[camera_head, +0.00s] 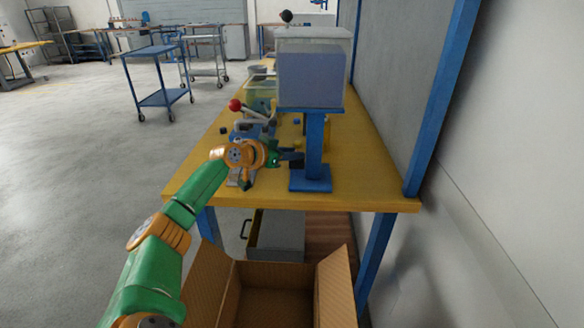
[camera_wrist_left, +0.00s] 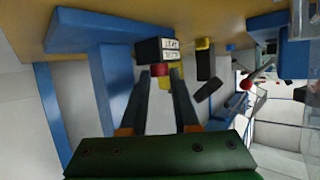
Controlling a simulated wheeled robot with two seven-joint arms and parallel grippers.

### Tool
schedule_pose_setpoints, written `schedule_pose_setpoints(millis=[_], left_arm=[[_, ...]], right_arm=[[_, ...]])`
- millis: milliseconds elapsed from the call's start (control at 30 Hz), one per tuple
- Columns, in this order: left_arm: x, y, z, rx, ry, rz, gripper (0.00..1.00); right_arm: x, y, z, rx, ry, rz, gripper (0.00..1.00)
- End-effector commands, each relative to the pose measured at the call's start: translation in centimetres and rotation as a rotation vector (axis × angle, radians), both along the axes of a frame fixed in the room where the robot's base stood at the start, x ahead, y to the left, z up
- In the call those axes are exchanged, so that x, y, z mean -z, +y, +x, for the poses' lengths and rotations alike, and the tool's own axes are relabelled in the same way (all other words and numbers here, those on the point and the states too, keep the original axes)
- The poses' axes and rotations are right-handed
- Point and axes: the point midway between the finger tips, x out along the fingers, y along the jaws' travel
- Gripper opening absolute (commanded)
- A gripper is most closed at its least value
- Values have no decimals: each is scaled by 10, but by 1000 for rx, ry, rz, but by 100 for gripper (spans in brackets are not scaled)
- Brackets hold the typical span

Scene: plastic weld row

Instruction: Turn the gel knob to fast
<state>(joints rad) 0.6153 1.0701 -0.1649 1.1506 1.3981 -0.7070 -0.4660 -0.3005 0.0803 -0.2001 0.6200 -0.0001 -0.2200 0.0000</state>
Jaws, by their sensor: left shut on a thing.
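My left gripper (camera_head: 292,157) reaches over the yellow bench beside the blue post, its fingers pointing right. In the left wrist view, a small red knob (camera_wrist_left: 160,69) sits between the tips of its two dark fingers. The gripper is shut on this knob. The knob is on the face of a black box (camera_wrist_left: 150,49) with a white label whose small lettering I cannot read. I cannot tell the knob's setting. The gripper and the post hide the knob in the head view. My right gripper is not in view.
A blue post (camera_head: 313,150) carries a large grey-blue box (camera_head: 311,78) just right of the gripper. A red-ball lever (camera_head: 235,105) stands behind it on the yellow bench (camera_head: 365,165). An open cardboard box (camera_head: 335,290) stands below the front edge. Open floor lies left.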

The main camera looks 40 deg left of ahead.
Motion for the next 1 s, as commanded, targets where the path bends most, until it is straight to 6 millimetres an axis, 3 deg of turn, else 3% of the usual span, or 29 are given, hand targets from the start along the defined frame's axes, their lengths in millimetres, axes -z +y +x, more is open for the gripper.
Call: schedule_pose_setpoints(millis=[267, 300, 333, 367, 700, 1000], left_arm=[[-1, 0, 0, 5, 1, 0, 0], [-1, 0, 0, 5, 1, 0, 32], [-1, 0, 0, 5, 1, 0, 40], [-1, 0, 0, 5, 1, 0, 42], [-1, 0, -3, 4, 1, -1, 42], [-7, 3, -35, 0, 7, 1, 42]], right_arm=[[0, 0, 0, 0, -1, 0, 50], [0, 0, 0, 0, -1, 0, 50], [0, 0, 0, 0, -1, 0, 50], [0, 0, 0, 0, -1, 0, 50], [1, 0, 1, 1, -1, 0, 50], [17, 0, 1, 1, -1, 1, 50]])
